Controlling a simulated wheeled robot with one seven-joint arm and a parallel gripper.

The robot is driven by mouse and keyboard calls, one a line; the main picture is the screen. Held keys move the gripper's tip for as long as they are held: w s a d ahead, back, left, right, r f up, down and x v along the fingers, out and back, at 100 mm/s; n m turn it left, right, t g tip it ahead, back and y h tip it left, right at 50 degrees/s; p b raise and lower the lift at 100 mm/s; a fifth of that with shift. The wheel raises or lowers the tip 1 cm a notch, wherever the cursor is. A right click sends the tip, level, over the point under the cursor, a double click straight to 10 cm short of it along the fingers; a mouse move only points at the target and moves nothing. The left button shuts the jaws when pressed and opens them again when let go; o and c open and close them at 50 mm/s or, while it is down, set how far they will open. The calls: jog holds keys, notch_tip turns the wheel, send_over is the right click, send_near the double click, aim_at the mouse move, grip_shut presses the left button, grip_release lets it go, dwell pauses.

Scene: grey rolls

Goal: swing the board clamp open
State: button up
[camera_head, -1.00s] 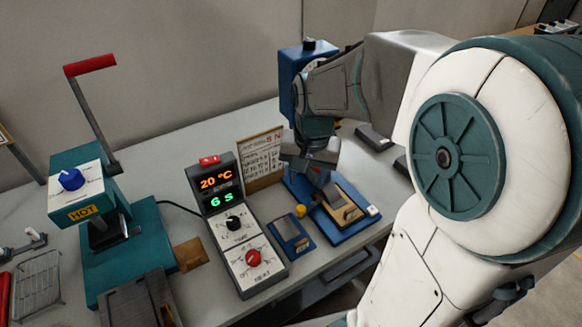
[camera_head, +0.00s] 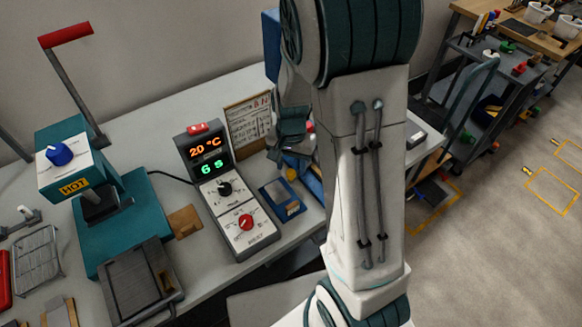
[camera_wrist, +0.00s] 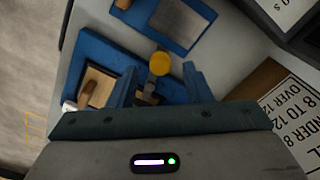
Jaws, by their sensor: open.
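The board clamp is a dark bar with a yellow knob (camera_wrist: 160,63), mounted on a blue board (camera_wrist: 100,55). In the wrist view the knob lies between the two blue fingers of my open gripper (camera_wrist: 160,85), near their tips; I cannot tell whether they touch it. The dark clamp bar (camera_wrist: 150,92) runs back from the knob between the fingers. A tan block (camera_wrist: 98,86) with a brown peg sits on the board. In the head view the knob (camera_head: 291,174) shows just below my gripper (camera_head: 294,160), while my arm hides most of the board.
A blue-framed plate (camera_head: 282,199) lies beside the clamp board. Left of it stands a control box (camera_head: 225,190) reading 20 °C and 6 s. A printed sign (camera_head: 248,122) stands behind. A teal hot press (camera_head: 120,215) with a red-handled lever is farther left.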

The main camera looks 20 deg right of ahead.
jog(key=shift+f, duration=1)
grip_shut()
